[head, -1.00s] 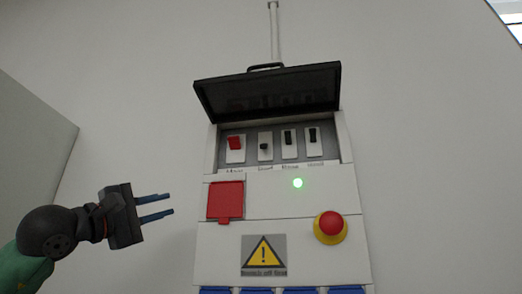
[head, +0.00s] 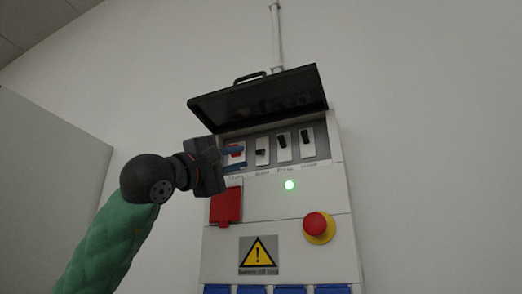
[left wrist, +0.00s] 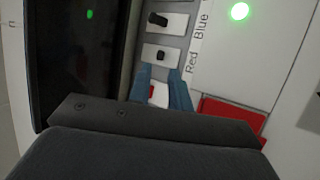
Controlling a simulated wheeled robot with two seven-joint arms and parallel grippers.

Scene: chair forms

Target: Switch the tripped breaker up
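The breaker panel (head: 330,170) is on the wall, with its dark lid (head: 262,98) raised. A red main switch (head: 236,151) is at the left of the row, partly hidden by my left gripper. Beside it is a breaker with its black lever low (head: 261,156); in the left wrist view this lever (left wrist: 161,55) has the label "Red" near it. Two breakers to the right have levers (head: 282,140) (head: 305,136) that look up. My left gripper (head: 243,158) is open and empty, its fingers at the red switch, just left of the low lever. Contact cannot be told.
A green light (head: 289,185) is lit below the row. A red cover (head: 226,206), a red and yellow emergency button (head: 318,227), a warning sign (head: 259,255) and blue sockets (head: 290,289) are lower down. The raised lid overhangs the breaker row.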

